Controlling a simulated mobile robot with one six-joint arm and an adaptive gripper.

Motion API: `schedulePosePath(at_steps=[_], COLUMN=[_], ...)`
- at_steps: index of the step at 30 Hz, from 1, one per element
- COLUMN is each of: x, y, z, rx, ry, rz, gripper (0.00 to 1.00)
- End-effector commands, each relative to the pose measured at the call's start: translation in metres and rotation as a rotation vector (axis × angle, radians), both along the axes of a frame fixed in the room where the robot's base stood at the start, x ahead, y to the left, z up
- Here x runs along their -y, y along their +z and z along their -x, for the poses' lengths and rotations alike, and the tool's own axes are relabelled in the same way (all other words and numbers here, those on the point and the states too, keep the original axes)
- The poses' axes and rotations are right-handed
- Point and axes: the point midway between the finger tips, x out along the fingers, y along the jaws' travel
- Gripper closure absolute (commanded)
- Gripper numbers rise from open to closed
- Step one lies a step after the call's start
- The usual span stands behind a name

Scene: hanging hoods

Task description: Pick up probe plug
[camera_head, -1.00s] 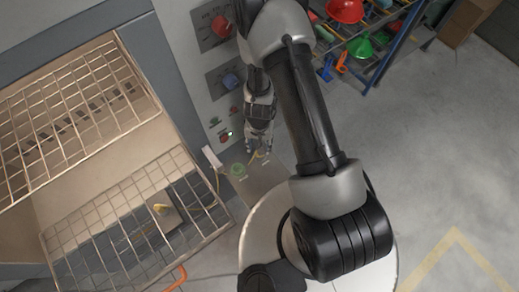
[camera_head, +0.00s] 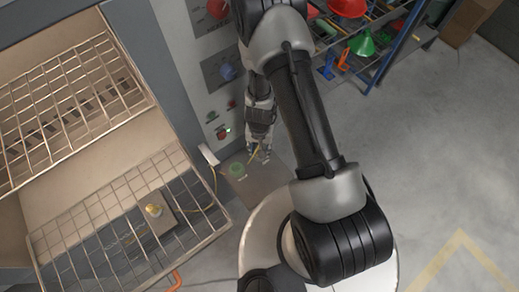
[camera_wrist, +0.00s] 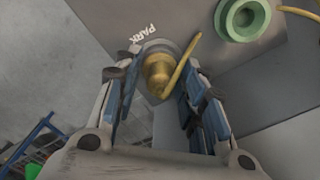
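The probe plug (camera_wrist: 158,73) is a brass-coloured rounded plug with a yellow cable, on a grey plate beside the printed word PARK in the wrist view. My gripper (camera_wrist: 157,85) is open, with one finger on each side of the plug. A gap shows between the plug and the fingers, and I cannot tell how deep the plug sits between them. In the head view my gripper (camera_head: 260,157) points down over the small grey plate, where the yellow cable shows and the plug is mostly hidden.
A hood with wire grilles (camera_head: 130,215) stands at the left, with a brass-yellow fitting (camera_head: 153,210) behind the bars. A control panel (camera_head: 208,75) rises beside my arm.

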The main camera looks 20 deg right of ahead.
Motion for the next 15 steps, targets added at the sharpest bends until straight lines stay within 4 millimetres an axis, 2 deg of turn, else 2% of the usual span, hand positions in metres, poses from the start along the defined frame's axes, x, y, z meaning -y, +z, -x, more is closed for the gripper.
schedulePosePath(at_steps=[2, 15], x=[0.0, 0.0], y=[0.0, -0.0002], z=[0.0001, 0.0001], rx=[0.0, 0.0], ry=[0.0, 0.0], rz=[0.0, 0.0], gripper=[0.7, 1.0])
